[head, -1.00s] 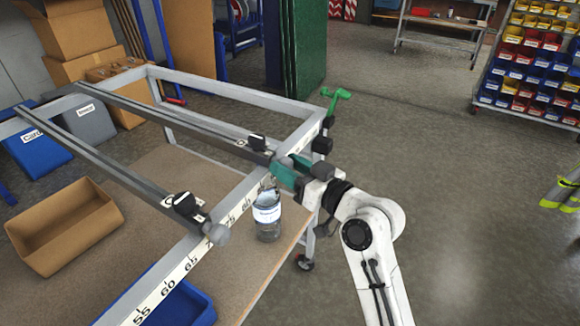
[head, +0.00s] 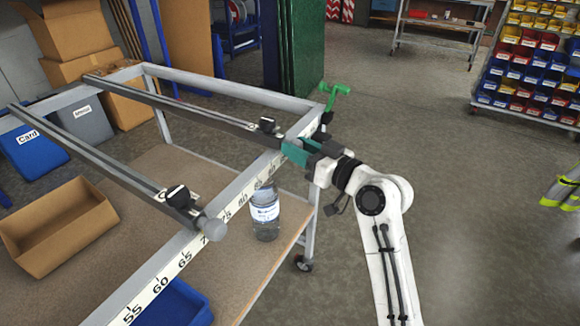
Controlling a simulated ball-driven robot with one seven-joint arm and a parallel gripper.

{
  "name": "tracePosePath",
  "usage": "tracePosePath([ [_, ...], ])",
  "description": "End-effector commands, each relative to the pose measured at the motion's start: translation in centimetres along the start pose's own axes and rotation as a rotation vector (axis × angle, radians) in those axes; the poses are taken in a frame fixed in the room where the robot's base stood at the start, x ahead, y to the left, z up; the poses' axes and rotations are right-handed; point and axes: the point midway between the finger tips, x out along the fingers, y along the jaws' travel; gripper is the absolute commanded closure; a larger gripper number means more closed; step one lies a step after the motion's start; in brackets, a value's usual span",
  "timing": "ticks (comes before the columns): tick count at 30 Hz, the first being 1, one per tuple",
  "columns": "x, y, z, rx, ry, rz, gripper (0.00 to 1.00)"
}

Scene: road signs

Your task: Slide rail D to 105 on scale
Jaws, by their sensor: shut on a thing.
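Two dark rails lie across a grey frame. The far rail (head: 180,107) has a black clamp block near its front end, and my gripper (head: 288,147) is shut on that end at the front bar. The near rail (head: 100,160) ends in a grey round knob by about 70 to 75 on the scale. The letters on the rails are too small to read, so I cannot tell which is D. The white number scale (head: 160,283) runs along the front bar, rising away from me. The marks at the far rail are hidden or unreadable.
A green crank handle (head: 335,95) stands at the bar's far right end, just beyond my gripper. A labelled bottle (head: 265,212) stands on the shelf below. An open cardboard box (head: 60,230) and a blue bin (head: 175,305) are at lower left.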

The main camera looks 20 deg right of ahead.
Motion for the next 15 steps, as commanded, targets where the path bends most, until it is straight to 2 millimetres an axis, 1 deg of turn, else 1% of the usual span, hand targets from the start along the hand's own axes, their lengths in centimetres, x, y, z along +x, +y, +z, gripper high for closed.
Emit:
tracePosePath([
  [1,0.3,1.5,0.3,-0.002,0.004,0.004,1.00],
  [7,1.3,5.9,-0.4,-0.001,0.003,0.004,1.00],
  [12,1.9,8.5,-0.9,-0.001,0.000,0.001,1.00],
  [15,2.1,9.2,-1.2,0.001,-0.001,-0.002,1.00],
])
